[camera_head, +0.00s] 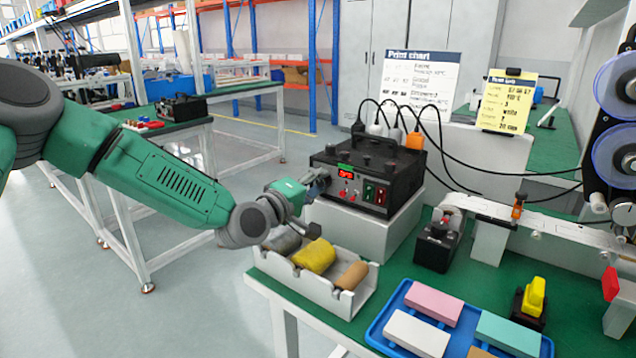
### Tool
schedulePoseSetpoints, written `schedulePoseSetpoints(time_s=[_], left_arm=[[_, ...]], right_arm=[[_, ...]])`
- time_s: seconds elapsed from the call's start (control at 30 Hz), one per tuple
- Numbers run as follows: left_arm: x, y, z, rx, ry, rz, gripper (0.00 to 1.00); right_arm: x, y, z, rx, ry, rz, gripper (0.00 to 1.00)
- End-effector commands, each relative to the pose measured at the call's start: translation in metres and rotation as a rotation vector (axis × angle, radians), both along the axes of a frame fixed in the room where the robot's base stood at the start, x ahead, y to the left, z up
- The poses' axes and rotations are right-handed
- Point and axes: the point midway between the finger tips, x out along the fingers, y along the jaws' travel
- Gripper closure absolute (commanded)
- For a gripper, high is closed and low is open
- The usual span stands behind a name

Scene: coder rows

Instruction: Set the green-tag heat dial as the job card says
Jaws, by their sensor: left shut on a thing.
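The black heat control box (378,168) stands on a white block, with a green tag (344,167) above a lit red display (346,174) too small to read surely. My left gripper (318,182) reaches the left end of the box's front and is shut on the heat dial there. The fingers hide most of the dial, so its pointer cannot be read. The yellow job card (505,102) is clipped up at the back right; its small lines are hard to read. The white print chart (420,80) stands to its left. My right gripper is out of view.
A white holder (322,288) with grey, yellow and brown rolls lies below my left gripper. A blue tray (378,330) with coloured blocks is at the front. A yellow-handled stamp (533,297) stands at right. Black cables run from plugs atop the box to the right.

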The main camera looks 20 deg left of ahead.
Motion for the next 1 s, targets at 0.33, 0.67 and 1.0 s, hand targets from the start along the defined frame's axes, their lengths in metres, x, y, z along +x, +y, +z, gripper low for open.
schedulePoseSetpoints(time_s=[0.33,0.67,1.0], left_arm=[[-0.0028,-0.0012,-0.0088,0.082,-0.01,-0.006,1.0],[-0.0032,-0.0015,-0.0103,0.087,-0.009,-0.008,1.0],[-0.002,-0.0007,-0.0068,0.085,-0.016,-0.004,0.67]], right_arm=[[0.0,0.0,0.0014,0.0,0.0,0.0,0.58],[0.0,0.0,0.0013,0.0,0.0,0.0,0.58],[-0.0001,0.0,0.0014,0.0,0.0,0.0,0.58]])
